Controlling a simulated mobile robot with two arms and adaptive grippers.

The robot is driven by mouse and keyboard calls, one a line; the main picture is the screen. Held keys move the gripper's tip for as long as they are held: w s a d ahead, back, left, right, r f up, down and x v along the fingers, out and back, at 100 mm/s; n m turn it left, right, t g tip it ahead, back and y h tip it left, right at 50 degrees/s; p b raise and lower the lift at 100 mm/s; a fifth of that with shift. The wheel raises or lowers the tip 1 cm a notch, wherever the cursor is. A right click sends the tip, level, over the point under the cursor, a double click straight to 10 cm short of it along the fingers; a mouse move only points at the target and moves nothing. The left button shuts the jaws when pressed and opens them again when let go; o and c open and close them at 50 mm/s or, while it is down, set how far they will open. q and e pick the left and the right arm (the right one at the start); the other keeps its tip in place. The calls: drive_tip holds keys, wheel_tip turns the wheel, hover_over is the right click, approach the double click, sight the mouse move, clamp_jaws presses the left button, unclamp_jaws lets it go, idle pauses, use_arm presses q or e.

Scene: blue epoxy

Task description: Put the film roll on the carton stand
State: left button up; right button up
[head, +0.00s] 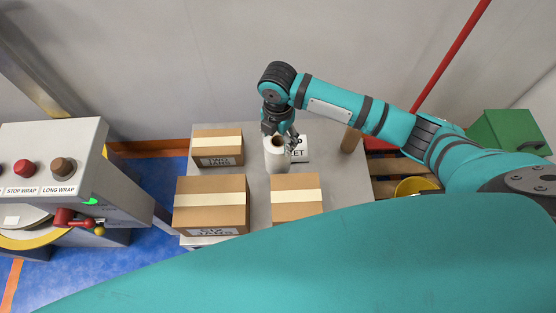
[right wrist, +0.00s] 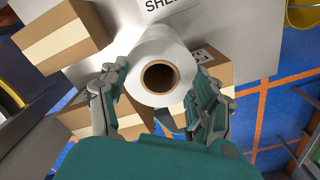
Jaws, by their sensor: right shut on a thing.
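The film roll (head: 276,158) is a white upright cylinder with a brown core, among the cartons over the carton stand (head: 343,190), a grey-topped table. My right gripper (head: 279,138) is above the roll with its fingers at the roll's upper part. In the right wrist view, the white film roll (right wrist: 150,48) with its dark core hole sits between the fingers of my right gripper (right wrist: 160,76), which is shut on it. I cannot tell whether the roll's base touches the stand top. My left gripper is not in view.
Brown cartons stand at the back left (head: 218,160), front left (head: 211,218) and front right (head: 297,207) of the roll. A white sign (head: 299,150) is behind it. A brown cylinder (head: 351,139) stands at the back right. A control panel (head: 50,150) is at the left.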

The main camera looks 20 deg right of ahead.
drive_tip(key=shift+f, duration=3.45)
drive_tip(key=o, duration=1.3)
drive_tip(key=shift+c, duration=0.2)
wheel_tip(320, 180, up, 12)
drive_tip(key=shift+p, duration=0.3)
